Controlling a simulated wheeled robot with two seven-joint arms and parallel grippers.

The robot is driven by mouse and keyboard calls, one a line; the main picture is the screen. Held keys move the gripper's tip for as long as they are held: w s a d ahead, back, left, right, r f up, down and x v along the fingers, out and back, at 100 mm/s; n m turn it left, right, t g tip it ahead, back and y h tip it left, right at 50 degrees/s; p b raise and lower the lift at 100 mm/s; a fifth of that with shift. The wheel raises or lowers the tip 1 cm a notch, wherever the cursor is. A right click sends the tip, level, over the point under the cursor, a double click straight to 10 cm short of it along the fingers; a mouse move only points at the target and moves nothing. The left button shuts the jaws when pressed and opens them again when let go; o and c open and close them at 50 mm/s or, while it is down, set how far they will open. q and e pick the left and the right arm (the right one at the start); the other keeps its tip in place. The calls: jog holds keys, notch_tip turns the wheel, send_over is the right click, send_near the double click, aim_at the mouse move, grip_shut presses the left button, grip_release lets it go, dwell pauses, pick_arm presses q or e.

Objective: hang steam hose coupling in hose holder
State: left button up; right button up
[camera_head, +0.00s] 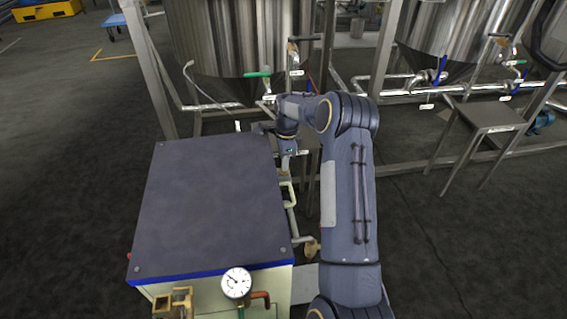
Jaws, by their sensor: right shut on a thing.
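My right arm reaches up from the bottom centre and bends left at its elbow. My right gripper (286,168) points down beside the far right edge of a dark-topped cabinet. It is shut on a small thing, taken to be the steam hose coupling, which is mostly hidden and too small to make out. A pale looped handle or bracket (290,192) shows just below the gripper; I cannot tell whether they touch. The hose holder cannot be clearly picked out. My left gripper is not in view.
The cabinet (212,205) has a pressure gauge (236,283) and brass fitting (173,303) at its front. Steel tanks (240,35) on frames and pipes stand behind. A small metal table (487,116) stands right.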

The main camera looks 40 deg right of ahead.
jog(key=shift+f, duration=0.2)
jog(key=o, duration=1.1)
jog(key=shift+c, duration=0.2)
